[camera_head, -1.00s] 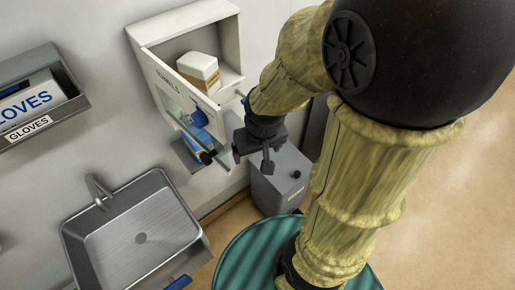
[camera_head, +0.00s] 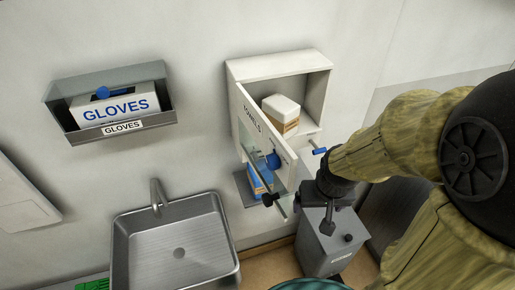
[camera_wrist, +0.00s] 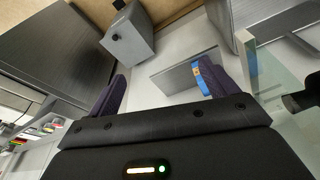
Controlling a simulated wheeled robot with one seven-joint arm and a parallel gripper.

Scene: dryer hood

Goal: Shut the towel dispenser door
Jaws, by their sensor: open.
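The towel dispenser (camera_head: 281,66) is a white wall box in the head view, open at the front. Its door (camera_head: 262,135), marked TOWELS, stands swung out from the left side, with a clear lower pane and a dark knob (camera_head: 268,199). In the wrist view the clear pane (camera_wrist: 285,75) and dark knob (camera_wrist: 302,100) show at the right edge. My gripper (camera_head: 327,212) is open and empty, to the right of the door's free edge and apart from it. Its two fingers (camera_wrist: 165,88) show spread in the wrist view.
A white-and-brown stack (camera_head: 281,112) sits inside the dispenser. A grey bin (camera_head: 330,245) stands below my gripper. A steel sink (camera_head: 175,245) is at lower left, and a glove holder (camera_head: 68,90) hangs on the left wall. A blue-and-orange item (camera_head: 257,180) shows behind the door's pane.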

